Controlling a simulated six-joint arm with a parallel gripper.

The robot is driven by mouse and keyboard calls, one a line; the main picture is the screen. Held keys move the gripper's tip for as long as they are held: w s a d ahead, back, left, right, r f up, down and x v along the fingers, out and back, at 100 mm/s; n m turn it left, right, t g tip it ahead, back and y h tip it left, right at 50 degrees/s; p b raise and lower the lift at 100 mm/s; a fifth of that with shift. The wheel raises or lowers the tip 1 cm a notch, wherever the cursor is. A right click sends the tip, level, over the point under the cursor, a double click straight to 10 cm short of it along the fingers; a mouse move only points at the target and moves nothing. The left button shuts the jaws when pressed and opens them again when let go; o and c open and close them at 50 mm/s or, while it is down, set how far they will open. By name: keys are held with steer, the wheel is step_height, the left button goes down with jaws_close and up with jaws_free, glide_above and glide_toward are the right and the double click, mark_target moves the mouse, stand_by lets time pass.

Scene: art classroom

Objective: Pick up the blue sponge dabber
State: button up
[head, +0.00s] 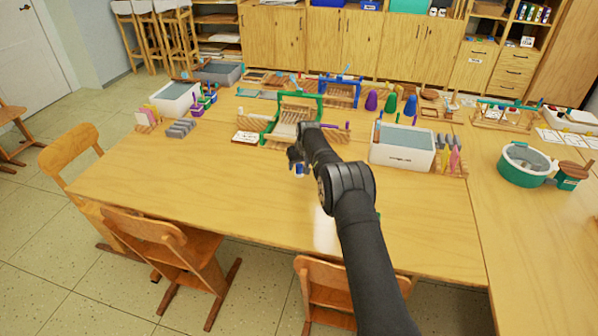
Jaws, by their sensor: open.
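My gripper (297,160) hangs over the middle of the wooden table, at the end of my black arm, and is open. A small blue thing, which looks like the blue sponge dabber (299,170), shows right below the gripper. It is small and partly hidden by the gripper and arm. I cannot tell whether the fingers touch it or stand around it.
A green-framed loom (319,100) stands just behind the gripper. A white tub (403,158) of grey water is to the right, another (167,107) at the back left. Purple and green cones (391,103) stand farther back. The table's front (200,205) is clear.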

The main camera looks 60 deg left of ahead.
steer(key=shift+x, duration=0.85)
steer(key=shift+c, duration=0.4)
steer(key=c, duration=0.9)
steer(key=shift+r, duration=0.1)
steer(key=shift+c, duration=0.2)
